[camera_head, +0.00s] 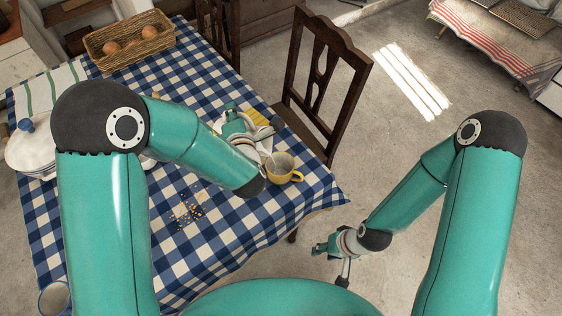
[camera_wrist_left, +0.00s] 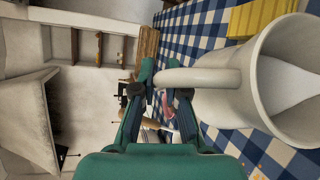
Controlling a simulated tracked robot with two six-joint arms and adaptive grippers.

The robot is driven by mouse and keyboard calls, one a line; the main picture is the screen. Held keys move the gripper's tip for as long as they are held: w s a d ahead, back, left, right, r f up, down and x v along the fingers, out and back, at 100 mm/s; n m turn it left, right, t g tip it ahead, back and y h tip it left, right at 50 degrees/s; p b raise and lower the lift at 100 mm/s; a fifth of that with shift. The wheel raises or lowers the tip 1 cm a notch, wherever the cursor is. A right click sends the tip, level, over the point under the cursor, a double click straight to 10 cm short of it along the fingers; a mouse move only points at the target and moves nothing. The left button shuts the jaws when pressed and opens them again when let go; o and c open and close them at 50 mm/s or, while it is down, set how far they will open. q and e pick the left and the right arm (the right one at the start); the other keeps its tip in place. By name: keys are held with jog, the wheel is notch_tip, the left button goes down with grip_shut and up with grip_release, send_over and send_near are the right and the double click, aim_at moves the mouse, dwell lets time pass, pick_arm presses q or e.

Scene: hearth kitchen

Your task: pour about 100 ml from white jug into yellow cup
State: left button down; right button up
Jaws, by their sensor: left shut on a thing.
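My left gripper (camera_wrist_left: 160,85) is shut on the handle of the white jug (camera_wrist_left: 215,103). In the left wrist view the jug is tilted, and pale liquid shows inside its mouth. In the head view my left gripper (camera_head: 250,126) is over the table, and my arm hides much of the jug. The yellow cup (camera_head: 287,175) stands upright near the table's right edge, just beside and below the jug. A thin pale streak shows at the cup's mouth; I cannot tell whether it is liquid. My right gripper (camera_head: 328,252) hangs over the floor, its jaw opening unclear.
A yellow cloth (camera_head: 257,115) lies behind the jug. A wicker basket (camera_head: 130,42) with brown round items stands at the back left. A white lidded pot (camera_head: 30,150) is at the left. Small orange bits (camera_head: 187,212) lie scattered on the checked tablecloth. A wooden chair (camera_head: 318,75) stands behind.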

pick_arm(q)
jog(key=shift+s+d+r, duration=0.2)
jog(key=shift+d+r, duration=0.1)
jog(key=shift+d, duration=0.25)
jog(key=shift+s+d+r+m+t+y+b, duration=0.15)
jog(key=shift+s+d+r+m+t+b, duration=0.2)
jog(key=shift+d, duration=0.2)
jog(key=shift+s+d+r+m+t+y+b, duration=0.15)
jog(key=shift+s+d+m+t+b, duration=0.1)
jog(key=shift+d+b, duration=0.25)
dwell(1.2)
